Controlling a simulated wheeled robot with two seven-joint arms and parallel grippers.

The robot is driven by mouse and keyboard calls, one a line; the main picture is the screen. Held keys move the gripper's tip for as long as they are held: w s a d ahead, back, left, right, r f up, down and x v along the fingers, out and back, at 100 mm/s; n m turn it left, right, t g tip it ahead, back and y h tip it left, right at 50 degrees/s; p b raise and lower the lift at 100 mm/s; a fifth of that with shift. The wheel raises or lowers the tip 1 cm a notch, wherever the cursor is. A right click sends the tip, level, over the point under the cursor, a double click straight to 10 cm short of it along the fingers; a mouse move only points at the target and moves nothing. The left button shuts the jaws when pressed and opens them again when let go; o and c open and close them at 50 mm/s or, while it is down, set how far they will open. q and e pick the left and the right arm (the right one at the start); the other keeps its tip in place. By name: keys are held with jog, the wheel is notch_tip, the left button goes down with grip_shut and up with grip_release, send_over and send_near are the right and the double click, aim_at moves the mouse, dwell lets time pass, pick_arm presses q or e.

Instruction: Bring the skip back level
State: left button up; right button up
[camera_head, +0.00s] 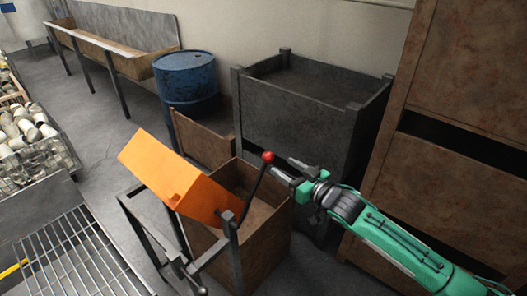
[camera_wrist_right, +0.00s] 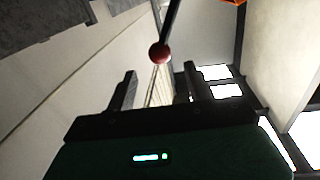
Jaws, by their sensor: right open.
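The skip is an orange box (camera_head: 175,180) in the head view, tilted over on a dark stand (camera_head: 232,250) beside and partly over an open brown bin (camera_head: 262,255). A dark lever rises from the stand and ends in a red knob (camera_head: 268,157); the knob also shows in the wrist view (camera_wrist_right: 159,54). My right gripper (camera_head: 286,175) is open and empty, just right of the knob and apart from it. In the wrist view the knob lies beyond the fingertips, roughly between them. An orange corner shows at the top of that view. My left gripper is not in view.
A dark grey open box (camera_head: 295,125) and a tall rusty cabinet (camera_head: 470,70) stand behind and right of my right arm. A blue drum (camera_head: 186,85) and a trough (camera_head: 120,55) are further back. A grating (camera_head: 75,255) and a basket of parts (camera_head: 30,145) lie left.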

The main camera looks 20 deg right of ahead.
aim_at(269, 158)
jog(key=p+x, duration=0.2)
jog(key=x, duration=0.7)
jog(key=shift+w+a+p, duration=0.25)
jog(key=shift+w+p, duration=0.05)
jog(key=shift+w, duration=0.05)
jog(key=shift+c, duration=0.3)
grip_shut()
